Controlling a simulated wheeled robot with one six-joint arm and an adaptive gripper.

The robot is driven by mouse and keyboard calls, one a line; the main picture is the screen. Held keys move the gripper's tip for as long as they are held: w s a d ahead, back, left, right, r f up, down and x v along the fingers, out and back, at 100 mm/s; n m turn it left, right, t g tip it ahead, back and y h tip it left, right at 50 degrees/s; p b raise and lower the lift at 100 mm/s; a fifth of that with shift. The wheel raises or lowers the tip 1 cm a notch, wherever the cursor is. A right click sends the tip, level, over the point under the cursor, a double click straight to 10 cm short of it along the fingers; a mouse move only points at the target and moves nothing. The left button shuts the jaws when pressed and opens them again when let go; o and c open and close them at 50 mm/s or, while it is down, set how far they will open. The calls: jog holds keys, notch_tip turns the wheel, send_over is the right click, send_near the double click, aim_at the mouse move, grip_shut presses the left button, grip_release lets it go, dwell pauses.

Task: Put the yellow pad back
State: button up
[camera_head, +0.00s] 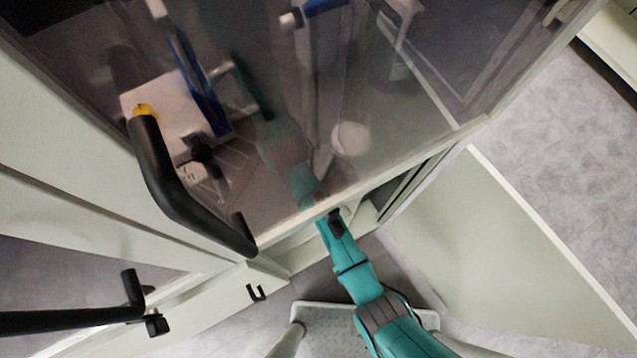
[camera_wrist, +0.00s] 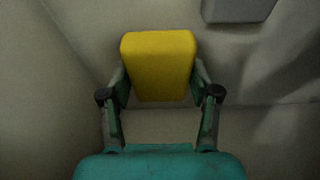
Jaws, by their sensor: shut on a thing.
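The yellow pad (camera_wrist: 158,65) is a rounded block in the upper middle of the wrist view. My gripper (camera_wrist: 160,88) is shut on it, with one finger at each side of the pad's lower part. Pale wall-like surfaces lie around the pad in that view. I cannot tell whether the pad touches any of them. The held pad cannot be made out there.
A pale panel (camera_head: 500,240) stands right of my arm. A grey block (camera_wrist: 238,9) shows at the wrist view's top right.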

jog(key=s+d, duration=0.1)
jog(key=d, duration=0.1)
jog(key=s+d, duration=0.1)
jog(key=d, duration=0.2)
jog(key=s+d, duration=0.2)
jog(key=d, duration=0.1)
jog(key=shift+d, duration=0.1)
jog(key=shift+d+f, duration=0.1)
jog(key=shift+f, duration=1.65)
jog(key=o, duration=1)
jog(key=shift+f, duration=0.1)
jog(key=v, duration=1.2)
jog(key=shift+s, duration=0.1)
